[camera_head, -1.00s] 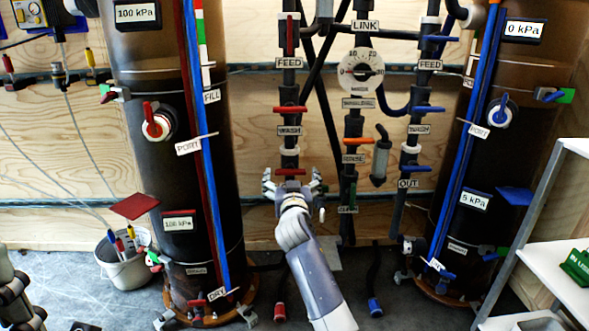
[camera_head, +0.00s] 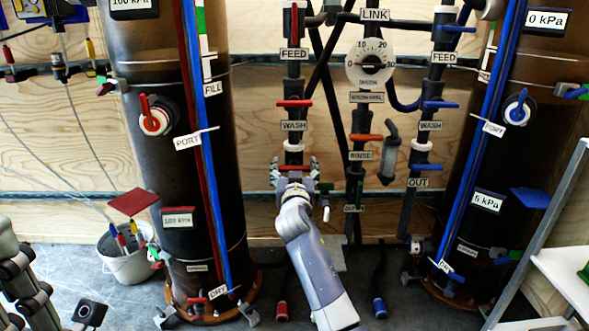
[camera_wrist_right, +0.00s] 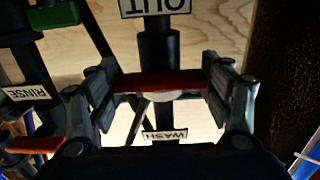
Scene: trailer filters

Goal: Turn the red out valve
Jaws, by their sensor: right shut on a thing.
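The red out valve has a red bar handle (camera_head: 295,168) lying level across the dark pipe below the WASH label. My right gripper (camera_head: 296,167) reaches up to it from below, one finger at each end of the bar. In the right wrist view the red handle (camera_wrist_right: 160,82) spans between the two fingers of the right gripper (camera_wrist_right: 160,85), and both touch its ends. An upside-down OUT label (camera_wrist_right: 155,6) shows above it there. Part of my left arm (camera_head: 20,275) shows at the left edge; its jaw state is unclear.
Another red handle (camera_head: 294,103) sits above on the same pipe. An orange handle (camera_head: 366,137) and a green valve (camera_head: 325,187) are close on the right. A dark tank (camera_head: 160,70) stands left, another (camera_head: 500,150) right.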

